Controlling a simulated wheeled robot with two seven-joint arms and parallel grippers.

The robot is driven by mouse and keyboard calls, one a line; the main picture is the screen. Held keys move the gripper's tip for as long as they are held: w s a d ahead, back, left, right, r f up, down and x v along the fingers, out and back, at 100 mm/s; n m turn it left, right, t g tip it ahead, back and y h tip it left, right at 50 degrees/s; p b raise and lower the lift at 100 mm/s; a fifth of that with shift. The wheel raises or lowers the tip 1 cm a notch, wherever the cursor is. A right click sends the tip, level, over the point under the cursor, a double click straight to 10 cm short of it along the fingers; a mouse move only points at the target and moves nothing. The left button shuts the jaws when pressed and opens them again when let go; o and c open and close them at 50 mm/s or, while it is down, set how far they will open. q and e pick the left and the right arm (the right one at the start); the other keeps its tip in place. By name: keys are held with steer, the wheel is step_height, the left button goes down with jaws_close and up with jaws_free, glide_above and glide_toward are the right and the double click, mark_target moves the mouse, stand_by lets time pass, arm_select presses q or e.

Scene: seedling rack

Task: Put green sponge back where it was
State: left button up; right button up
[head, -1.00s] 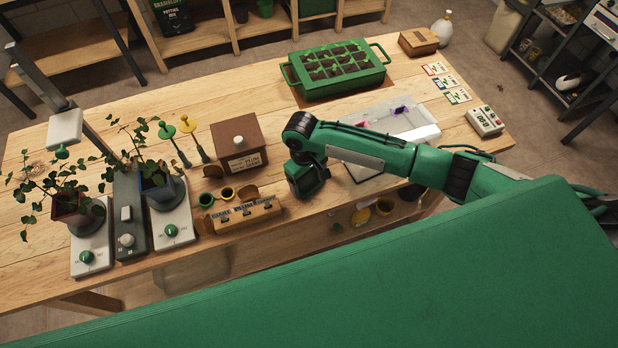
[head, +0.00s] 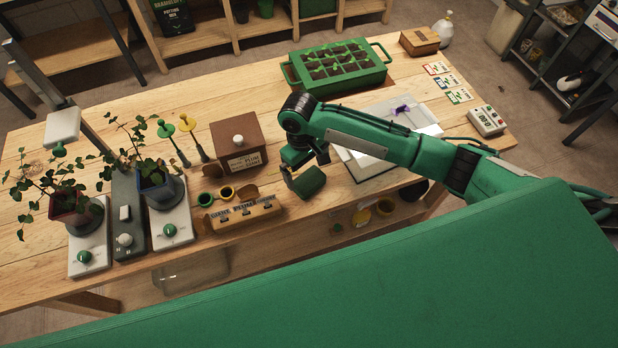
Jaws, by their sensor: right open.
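The green sponge (head: 309,182) is a dark green block near the front edge of the wooden table, right of the small wooden holder with cups. My right gripper (head: 305,162) is just above and behind the sponge, its jaws open. The sponge appears to rest on the table; whether a finger still touches it I cannot tell. My left gripper is not in view.
A brown box with a white knob (head: 240,142) stands left of my right gripper. A green seedling tray (head: 338,70) stands behind. A white-paged item (head: 362,160) lies partly under my right arm.

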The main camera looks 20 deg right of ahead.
mark_target(305, 175)
step_height(305, 175, up, 7)
steer(key=w+b, duration=0.1)
steer(key=shift+a, duration=0.25)
stand_by(0.3)
